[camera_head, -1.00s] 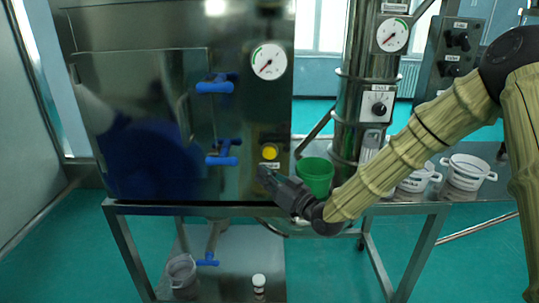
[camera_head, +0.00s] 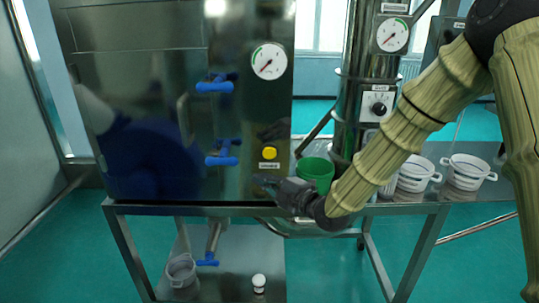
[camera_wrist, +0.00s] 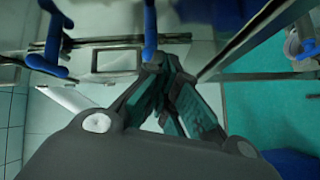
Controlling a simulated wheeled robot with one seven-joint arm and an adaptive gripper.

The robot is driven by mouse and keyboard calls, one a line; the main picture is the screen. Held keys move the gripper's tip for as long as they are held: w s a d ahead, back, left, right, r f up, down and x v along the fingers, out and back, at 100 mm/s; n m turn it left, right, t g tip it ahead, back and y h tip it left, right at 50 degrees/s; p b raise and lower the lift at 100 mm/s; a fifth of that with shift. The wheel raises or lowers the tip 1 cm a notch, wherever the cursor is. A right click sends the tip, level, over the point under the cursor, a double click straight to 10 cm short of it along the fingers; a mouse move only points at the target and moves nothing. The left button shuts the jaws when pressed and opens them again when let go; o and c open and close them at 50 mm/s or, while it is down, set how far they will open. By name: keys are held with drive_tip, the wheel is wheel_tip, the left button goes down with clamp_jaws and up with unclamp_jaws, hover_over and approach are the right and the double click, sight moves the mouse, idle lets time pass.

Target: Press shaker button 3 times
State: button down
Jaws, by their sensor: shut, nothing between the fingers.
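A yellow round button (camera_head: 269,153) sits on the front panel of the steel machine (camera_head: 150,140), with a small label plate (camera_head: 269,166) under it. My gripper (camera_head: 262,182) is shut and empty, just below the button and label in the head view. I cannot tell whether its tips touch the panel. In the wrist view my shut fingers (camera_wrist: 155,65) point toward the panel, and the button cannot be made out there.
Blue valve handles (camera_head: 216,86) and (camera_head: 222,160) stick out left of the button. A pressure gauge (camera_head: 269,61) is above it. A green cup (camera_head: 315,173) stands close right of my gripper. White pots (camera_head: 416,173) stand farther right on the table.

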sight(269, 153)
drive_tip(key=n, duration=0.4)
drive_tip(key=d+n+h, duration=0.1)
drive_tip(key=n, duration=0.8)
drive_tip(key=shift+s+d+r+n+g, duration=0.3)
drive_tip(key=shift+s+d+n, duration=0.1)
drive_tip(key=shift+w+p, duration=0.8)
drive_tip(key=shift+w, duration=3.6)
